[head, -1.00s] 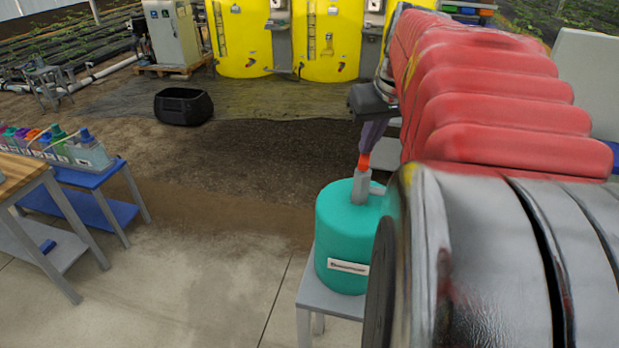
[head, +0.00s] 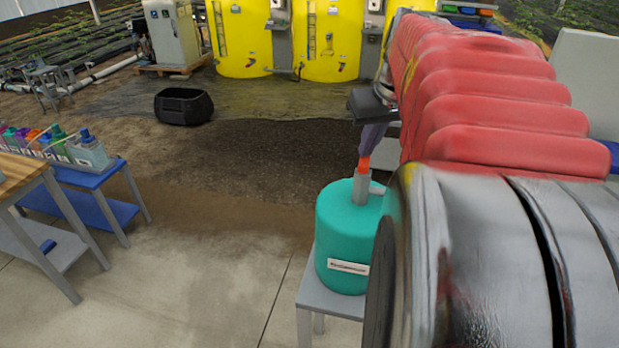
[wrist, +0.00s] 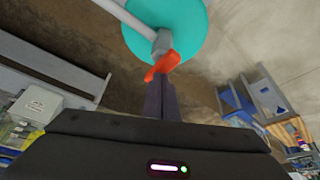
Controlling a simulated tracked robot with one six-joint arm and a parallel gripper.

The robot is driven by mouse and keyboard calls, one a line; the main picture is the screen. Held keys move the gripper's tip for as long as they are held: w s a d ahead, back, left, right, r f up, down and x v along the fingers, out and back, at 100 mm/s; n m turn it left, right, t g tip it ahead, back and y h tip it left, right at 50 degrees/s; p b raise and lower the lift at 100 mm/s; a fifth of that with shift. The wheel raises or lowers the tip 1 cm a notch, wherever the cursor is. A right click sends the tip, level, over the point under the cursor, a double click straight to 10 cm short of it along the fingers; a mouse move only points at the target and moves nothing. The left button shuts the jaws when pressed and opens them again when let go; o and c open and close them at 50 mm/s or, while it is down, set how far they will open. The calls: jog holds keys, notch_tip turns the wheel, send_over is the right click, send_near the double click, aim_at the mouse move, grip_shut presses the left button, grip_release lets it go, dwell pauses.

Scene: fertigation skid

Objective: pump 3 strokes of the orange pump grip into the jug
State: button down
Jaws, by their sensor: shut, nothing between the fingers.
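The orange pump grip (head: 364,163) sits on top of a grey pump body (head: 361,188) on a teal round drum (head: 340,235) with a white label. In the wrist view the orange grip (wrist: 162,65) is seen from above, beside the grey pump head and a pale spout (wrist: 128,18) running to the upper left. My gripper (head: 367,150) points down with its fingers shut and empty, its tips on or just above the grip; contact cannot be made out for certain. The fingers also show in the wrist view (wrist: 160,95). No separate jug is recognisable; my arm hides the drum's right side.
The drum stands on a grey stand (head: 318,292). A blue-topped table (head: 85,178) with several coloured bottles is at left. A black tub (head: 183,106) and yellow tanks (head: 330,40) are farther back. The floor left of the stand is clear.

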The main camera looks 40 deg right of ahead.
jog(key=shift+r, duration=2.05)
jog(key=shift+r, duration=0.1)
jog(key=shift+r, duration=2.9)
jog(key=shift+a, duration=0.1)
jog(key=a+f+n, duration=0.1)
jog(key=a+f, duration=0.3)
jog(key=a, duration=0.4)
jog(key=a+f+n, duration=0.1)
jog(key=a+f, duration=0.2)
jog(key=a, duration=0.5)
jog(key=s+a+f+n, duration=0.1)
jog(key=s+a+f, duration=0.2)
jog(key=a+f, duration=0.3)
jog(key=s+a+f+n+t+y, duration=0.1)
jog(key=s+a+f, duration=0.2)
jog(key=a+f, duration=0.4)
jog(key=shift+s+a+y, duration=0.2)
jog(key=shift+a+y, duration=0.1)
jog(key=shift+a, duration=0.75)
jog(key=shift+d, duration=0.1)
